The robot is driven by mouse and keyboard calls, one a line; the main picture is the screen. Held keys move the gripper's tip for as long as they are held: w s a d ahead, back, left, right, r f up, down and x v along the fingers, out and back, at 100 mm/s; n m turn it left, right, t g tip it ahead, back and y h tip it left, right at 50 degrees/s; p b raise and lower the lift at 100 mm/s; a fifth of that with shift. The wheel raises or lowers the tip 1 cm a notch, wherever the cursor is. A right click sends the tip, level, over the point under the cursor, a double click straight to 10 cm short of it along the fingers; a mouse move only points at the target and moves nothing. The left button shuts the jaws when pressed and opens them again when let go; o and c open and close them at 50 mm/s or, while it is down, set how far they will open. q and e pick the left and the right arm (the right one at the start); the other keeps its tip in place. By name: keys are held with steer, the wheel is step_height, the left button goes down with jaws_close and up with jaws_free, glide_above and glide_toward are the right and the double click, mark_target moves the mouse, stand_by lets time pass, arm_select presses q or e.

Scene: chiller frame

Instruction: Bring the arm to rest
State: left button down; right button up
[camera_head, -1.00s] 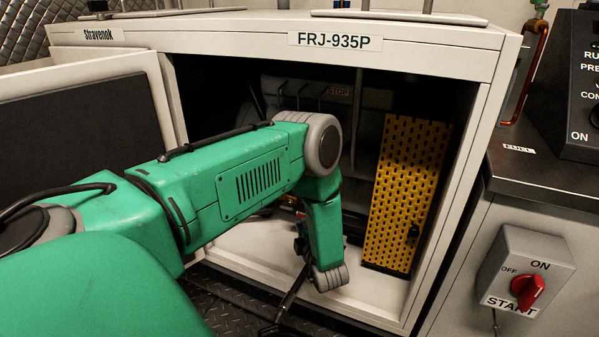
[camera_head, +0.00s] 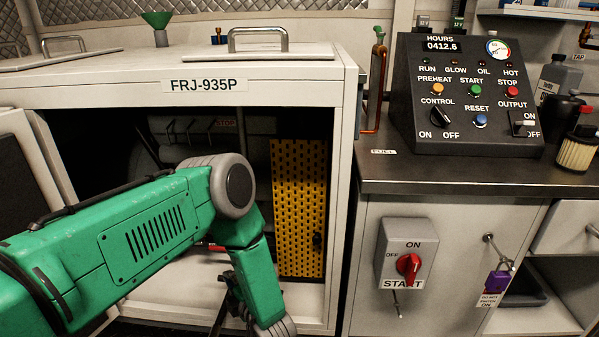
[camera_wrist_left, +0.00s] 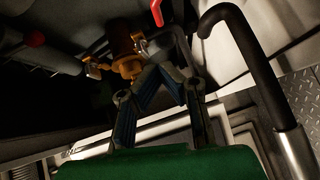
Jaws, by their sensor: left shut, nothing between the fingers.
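My green left arm (camera_head: 150,235) comes in from the left, across the open front of the white cabinet (camera_head: 120,93) labelled FRJ-935P. Its forearm bends down at the grey joint, by the cabinet's lower opening. My left gripper (camera_head: 230,292) shows only as dark parts beside the forearm, mostly hidden. In the left wrist view the gripper (camera_wrist_left: 160,82) is shut and empty, its blue-dark fingers drawn together. A brass-coloured fitting (camera_wrist_left: 130,66) lies beyond the fingers; I cannot tell whether they touch it. My right gripper is not in view.
A yellow perforated panel (camera_head: 298,200) stands inside the cabinet, right of my arm. A black control panel (camera_head: 467,100) sits on the right counter. A red rotary switch (camera_head: 408,266) is below. A black hooked hose (camera_wrist_left: 250,60) and a red handle (camera_wrist_left: 157,13) show near the wrist.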

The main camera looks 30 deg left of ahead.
arm_select(q)
steer(key=s+d+m+t+h+p, duration=0.2)
steer(key=s+d+m+h+p, duration=0.35)
steer(key=d+m+h, duration=0.75)
steer(key=s+d+r+m+g+h+p, duration=0.1)
steer(key=s+r+m+g+p, duration=0.1)
steer(key=s+m, duration=0.6)
steer(key=s+d+r+m+g+h+p, duration=0.1)
steer(key=s+r+m+g+p, duration=0.1)
steer(key=s+m+g, duration=0.3)
steer(key=s+r+m, duration=0.1)
steer(key=s+m, duration=0.3)
steer(key=s, duration=0.3)
steer(key=shift+d+g, duration=0.3)
steer(key=shift+d, duration=0.05)
steer(key=shift+d, duration=0.1)
